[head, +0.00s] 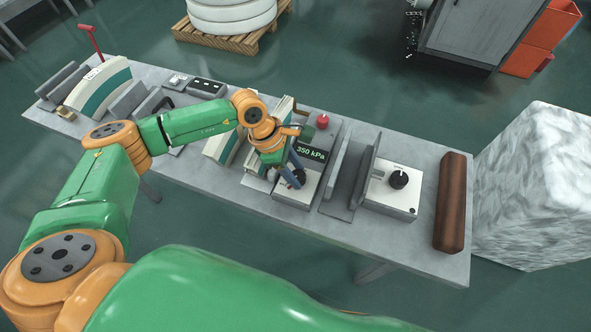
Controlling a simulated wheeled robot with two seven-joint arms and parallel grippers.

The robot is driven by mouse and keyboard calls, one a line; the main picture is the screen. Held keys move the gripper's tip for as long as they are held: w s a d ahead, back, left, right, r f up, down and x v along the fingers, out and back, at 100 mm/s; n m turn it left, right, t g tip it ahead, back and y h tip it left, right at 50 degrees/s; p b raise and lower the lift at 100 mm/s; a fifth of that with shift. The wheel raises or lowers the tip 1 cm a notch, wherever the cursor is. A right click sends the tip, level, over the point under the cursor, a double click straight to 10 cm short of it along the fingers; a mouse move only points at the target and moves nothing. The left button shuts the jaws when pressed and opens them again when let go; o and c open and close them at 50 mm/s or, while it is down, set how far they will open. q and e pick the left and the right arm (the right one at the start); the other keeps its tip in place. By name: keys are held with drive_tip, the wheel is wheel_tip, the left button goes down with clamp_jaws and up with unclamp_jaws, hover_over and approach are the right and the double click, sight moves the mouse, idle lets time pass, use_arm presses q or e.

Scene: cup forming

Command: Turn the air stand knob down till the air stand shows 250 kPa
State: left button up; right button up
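The air stand (293,197) is a light box on the long grey table. Its dark display (311,153) reads 350 kPa in green. A black knob (298,178) sits on its top face, partly hidden by my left gripper. My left gripper (290,174) reaches down from the left with its blue-grey fingers at the knob. I cannot tell whether the fingers are closed on it or only beside it. My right gripper is not in view.
Right of the air stand are upright grey plates (351,170), another box with a black knob (392,200) and a brown roll (451,203). A red knob (322,120) stands behind the display. Curved striped pieces (98,88) stand at the left. A wrapped white block (540,190) is beyond the right end.

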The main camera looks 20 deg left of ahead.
use_arm(q)
clamp_jaws()
drive_tip(key=shift+n, duration=0.3)
drive_tip(key=shift+s+n+t, duration=0.15)
drive_tip(key=shift+n+t, duration=0.35)
drive_tip(key=shift+n, duration=0.4)
drive_tip(key=n, duration=0.2)
drive_tip(key=shift+d+f+n+t+y+b, duration=0.1)
drive_tip(key=shift+f+n+t+y+b, duration=0.05)
drive_tip(key=shift+n+t+y+b, duration=0.2)
drive_tip(key=n+t+y+b, duration=0.1)
drive_tip(key=n+b, duration=0.1)
drive_tip(key=n, duration=0.2)
drive_tip(key=shift+s+d, duration=0.1)
drive_tip(key=shift+d, duration=0.05)
drive_tip(key=shift+n+t+y+b, duration=0.4)
drive_tip(key=shift+n+b, duration=0.45)
drive_tip(key=shift+n, duration=0.4)
